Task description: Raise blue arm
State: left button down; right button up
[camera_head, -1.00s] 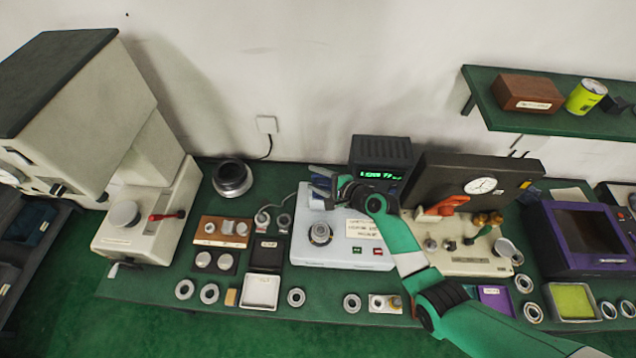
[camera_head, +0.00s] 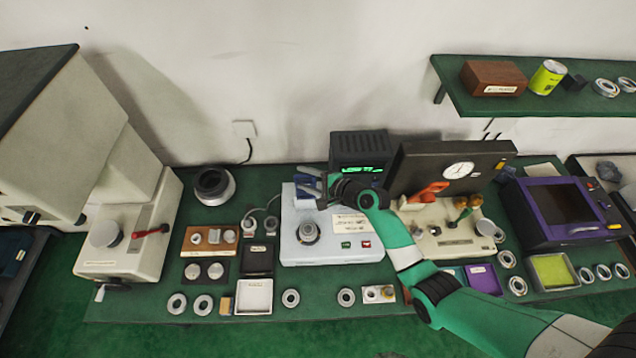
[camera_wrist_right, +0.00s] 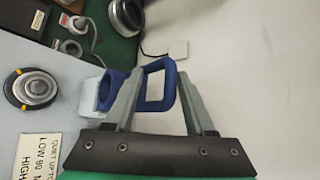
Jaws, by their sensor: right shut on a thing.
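The blue arm (camera_wrist_right: 158,65) shows in the right wrist view as a blue loop handle between my right gripper's (camera_wrist_right: 159,78) two grey fingers. A round blue part (camera_wrist_right: 109,91) sits just left of it on a pale bracket. In the head view my right gripper (camera_head: 313,181) is over the back left of the white machine (camera_head: 340,253), where blue (camera_head: 304,193) shows partly behind it. My right gripper is shut on the blue arm. The machine's round metal hub (camera_head: 308,232) is in front of the gripper and shows in the wrist view (camera_wrist_right: 36,88). My left gripper is not seen.
A display box (camera_head: 358,150) with green digits stands behind the white machine. A dark hinged panel with a dial (camera_head: 458,171) stands to its right. Several rings and a white tray (camera_head: 254,296) lie along the front. A shelf (camera_head: 500,107) overhangs at upper right.

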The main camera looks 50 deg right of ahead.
jog(key=v, duration=0.8)
jog(key=shift+s+a+p, duration=0.35)
jog(key=shift+p, duration=0.1)
jog(key=shift+r, duration=0.1)
